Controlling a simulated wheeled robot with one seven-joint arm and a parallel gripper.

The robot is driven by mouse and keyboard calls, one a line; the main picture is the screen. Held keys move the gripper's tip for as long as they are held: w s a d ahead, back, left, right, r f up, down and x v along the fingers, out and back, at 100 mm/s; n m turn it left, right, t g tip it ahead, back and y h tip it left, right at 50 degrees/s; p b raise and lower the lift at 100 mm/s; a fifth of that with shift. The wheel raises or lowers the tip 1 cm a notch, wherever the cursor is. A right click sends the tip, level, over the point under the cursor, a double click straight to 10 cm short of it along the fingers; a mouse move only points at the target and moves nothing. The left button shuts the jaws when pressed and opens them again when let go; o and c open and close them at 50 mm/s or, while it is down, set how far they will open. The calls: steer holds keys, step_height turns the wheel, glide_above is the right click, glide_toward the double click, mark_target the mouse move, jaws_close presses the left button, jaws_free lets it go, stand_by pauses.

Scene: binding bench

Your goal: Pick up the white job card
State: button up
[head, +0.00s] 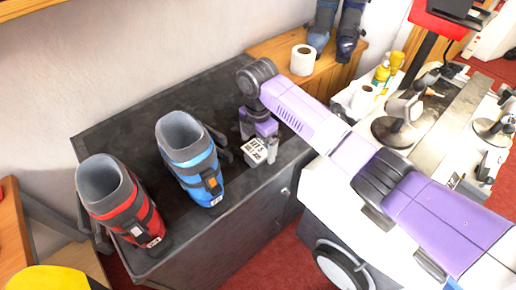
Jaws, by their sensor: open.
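The white job card (254,152) has dark printed writing on it and shows near the front edge of the dark bench top (135,112). My gripper (258,141) is open and points down right at the card, from the back and above. The upper part of the card lies close against the fingers in the picture. I cannot tell whether the fingers touch it or stand around it. The fingertips are small and partly hidden.
A blue ski boot (190,165) stands left of the card, and a red ski boot (120,205) stands farther left. A paper roll (302,60) and dark blue boots (335,27) stand on a wooden surface behind. The bench's back middle is clear.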

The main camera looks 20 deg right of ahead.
steer(key=c, duration=1.8)
steer(key=shift+r, duration=0.15)
steer(key=shift+c, duration=0.2)
